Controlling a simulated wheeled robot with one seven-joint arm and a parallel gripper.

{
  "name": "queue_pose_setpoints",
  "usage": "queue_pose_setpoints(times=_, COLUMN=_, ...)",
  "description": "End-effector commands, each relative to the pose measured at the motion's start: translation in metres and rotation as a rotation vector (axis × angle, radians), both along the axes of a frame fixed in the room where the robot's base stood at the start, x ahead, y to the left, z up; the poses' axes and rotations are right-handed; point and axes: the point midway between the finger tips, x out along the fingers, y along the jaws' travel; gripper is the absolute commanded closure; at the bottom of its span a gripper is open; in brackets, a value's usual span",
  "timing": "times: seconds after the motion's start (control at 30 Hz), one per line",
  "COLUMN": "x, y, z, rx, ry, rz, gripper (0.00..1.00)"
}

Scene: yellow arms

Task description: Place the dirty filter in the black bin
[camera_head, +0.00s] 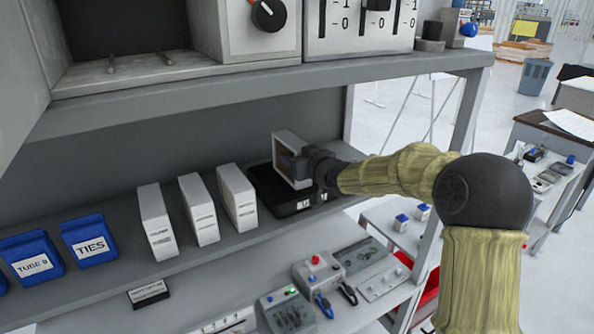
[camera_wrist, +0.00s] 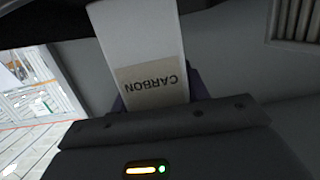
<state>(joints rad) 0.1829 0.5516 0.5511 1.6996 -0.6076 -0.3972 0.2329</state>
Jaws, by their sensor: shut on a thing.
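My gripper (camera_head: 310,166) is shut on a white-framed filter (camera_head: 287,145) with a grey-brown face. In the wrist view the held filter (camera_wrist: 135,40) is a pale block with a label reading CARBON, between my dark fingers. The black bin (camera_head: 262,183) is a low black tray on the shelf with a white label on its front. The filter stands upright over the bin in the head view. My gripper and wrist cover the bin's right part. I cannot tell whether the filter's lower edge touches the bin floor.
Several white upright boxes (camera_head: 237,198) stand left of the bin on the shelf (camera_head: 110,262). Blue bins marked TIES (camera_head: 88,240) and TUBE (camera_head: 32,258) are further left. An upper shelf (camera_head: 270,87) with control panels overhangs. Small devices (camera_head: 318,268) sit on the level below.

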Motion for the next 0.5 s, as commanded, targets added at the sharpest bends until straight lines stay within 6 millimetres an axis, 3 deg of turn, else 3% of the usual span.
queue_pose_setpoints(times=0.27, x=0.0, y=0.0, z=-0.001, rx=0.001, ry=-0.001, rz=0.0, gripper=0.83)
queue_pose_setpoints(times=0.5, x=0.0, y=0.001, z=-0.031, rx=0.001, ry=0.003, rz=0.002, gripper=0.83)
